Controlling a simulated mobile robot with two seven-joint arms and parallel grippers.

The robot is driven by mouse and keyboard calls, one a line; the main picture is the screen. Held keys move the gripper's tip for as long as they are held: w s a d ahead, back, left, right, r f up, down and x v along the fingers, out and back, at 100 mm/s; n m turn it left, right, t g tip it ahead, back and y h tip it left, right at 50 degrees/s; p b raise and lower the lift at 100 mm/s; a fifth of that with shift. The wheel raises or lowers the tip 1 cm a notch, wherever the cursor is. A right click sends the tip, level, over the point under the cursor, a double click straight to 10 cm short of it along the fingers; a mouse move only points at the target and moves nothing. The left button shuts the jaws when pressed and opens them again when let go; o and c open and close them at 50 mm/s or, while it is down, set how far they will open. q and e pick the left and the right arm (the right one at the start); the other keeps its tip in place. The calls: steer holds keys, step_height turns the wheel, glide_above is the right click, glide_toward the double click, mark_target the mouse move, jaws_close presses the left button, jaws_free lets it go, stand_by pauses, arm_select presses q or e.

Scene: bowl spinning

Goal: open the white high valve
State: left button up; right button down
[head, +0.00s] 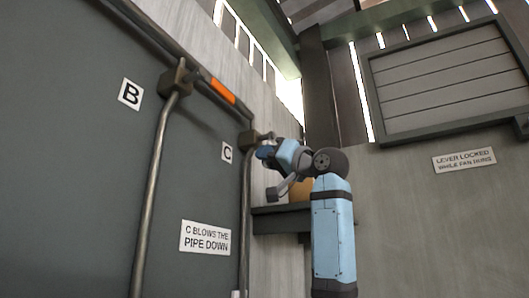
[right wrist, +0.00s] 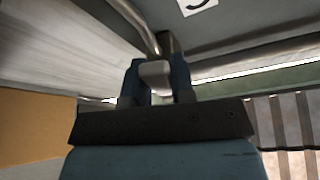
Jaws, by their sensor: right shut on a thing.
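The high valve is a dark block (head: 247,139) on the pipe beside the C label, with a short pale stub at its right side. My right gripper (head: 265,152) is up at this valve, just below and right of the block. In the right wrist view a pale grey handle end (right wrist: 154,73) sits between the two blue fingers of my right gripper (right wrist: 156,82), which are shut on it. A bent metal pipe (right wrist: 138,24) runs behind it. How far the handle is turned cannot be told. My left gripper is not in view.
A second dark valve block (head: 176,80) sits by the B label (head: 130,94), and an orange band (head: 223,91) wraps the pipe between. Signs read "C blows the pipe down" (head: 205,238) and "Lever locked while fan runs" (head: 464,159). A dark shelf (head: 278,222) lies behind my arm.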

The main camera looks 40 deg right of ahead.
steer(key=shift+w+d+f+n+g+y+p, duration=0.15)
steer(key=shift+d+n+y, duration=0.3)
steer(key=shift+n, duration=0.45)
steer(key=shift+w+d+r+n+g+y+p, duration=0.1)
steer(key=shift+d+n+y+p, duration=0.15)
steer(key=shift+n+y, duration=0.5)
steer(key=shift+w+d+f+n+g+y+p, duration=0.15)
steer(key=shift+d+n+y+p, duration=0.15)
steer(key=shift+n, duration=0.75)
steer(key=shift+r, duration=0.1)
steer(key=c, duration=1)
jaws_free()
steer(key=shift+o, duration=0.2)
steer(key=b+v, duration=0.4)
steer(key=v, duration=0.9)
steer(key=shift+s+f, duration=0.25)
steer(key=shift+s, duration=0.05)
steer(key=shift+d, duration=0.15)
